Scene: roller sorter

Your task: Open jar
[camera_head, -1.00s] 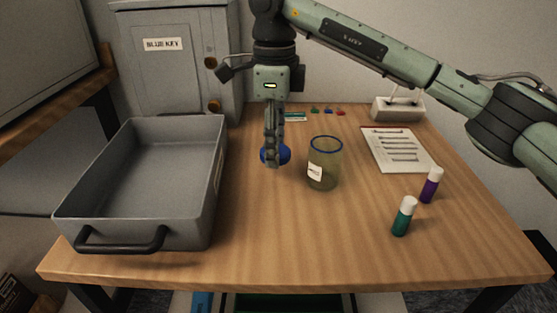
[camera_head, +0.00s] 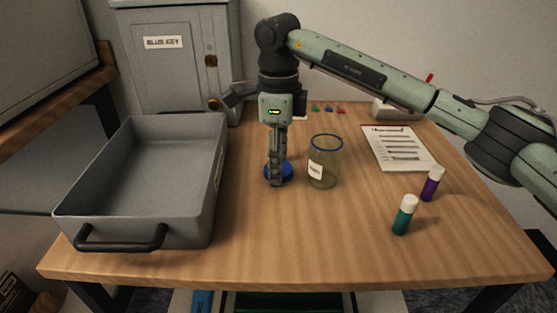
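The glass jar (camera_head: 325,167) stands upright on the table, right of the grey bin. It is see-through yellowish with a blue rim and a white label, and its top is open. My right gripper (camera_head: 278,180) points down just left of the jar. Its fingers are shut on a round blue lid (camera_head: 288,172), which is low at the table top and partly hidden behind the fingers. I cannot tell whether the lid touches the table. My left gripper is not in view.
A grey bin (camera_head: 213,190) with a black handle fills the table's left side. A grey cabinet (camera_head: 170,85) stands behind. The front middle is clear.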

